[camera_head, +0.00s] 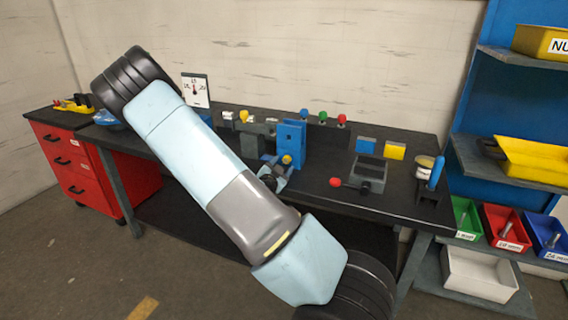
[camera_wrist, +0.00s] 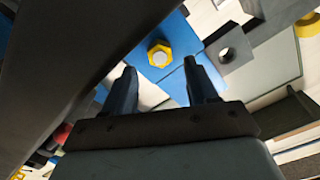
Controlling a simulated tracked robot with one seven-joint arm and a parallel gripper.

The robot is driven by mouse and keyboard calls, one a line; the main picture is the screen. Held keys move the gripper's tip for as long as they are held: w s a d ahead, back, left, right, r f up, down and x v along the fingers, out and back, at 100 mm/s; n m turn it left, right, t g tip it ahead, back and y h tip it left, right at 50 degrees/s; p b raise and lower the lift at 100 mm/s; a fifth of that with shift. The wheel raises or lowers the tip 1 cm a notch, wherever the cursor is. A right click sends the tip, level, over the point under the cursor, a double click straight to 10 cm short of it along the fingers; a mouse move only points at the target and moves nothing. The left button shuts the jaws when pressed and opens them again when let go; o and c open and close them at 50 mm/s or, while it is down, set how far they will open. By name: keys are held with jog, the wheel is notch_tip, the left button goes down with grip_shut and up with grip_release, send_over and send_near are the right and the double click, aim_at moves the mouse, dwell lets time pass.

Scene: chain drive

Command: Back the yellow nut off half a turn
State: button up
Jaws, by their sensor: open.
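The yellow nut (camera_wrist: 159,54) shows in the wrist view as a yellow ring around a pale centre, on a blue surface. In the head view the yellow nut (camera_head: 287,159) is a small yellow spot low on the upright blue block (camera_head: 291,136). My gripper (camera_wrist: 157,72) is open and empty. Its two fingers point toward the nut, which lies beyond the fingertips and roughly between them in the picture. I see no contact. In the head view my gripper (camera_head: 272,177) is close in front of the blue block, partly hidden by my arm.
A red-knobbed lever (camera_head: 336,182) and a grey vise-like block (camera_head: 368,173) stand to the right on the dark bench (camera_head: 318,195).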

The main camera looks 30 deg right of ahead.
aim_at(287, 159)
jog(key=shift+x, duration=1.65)
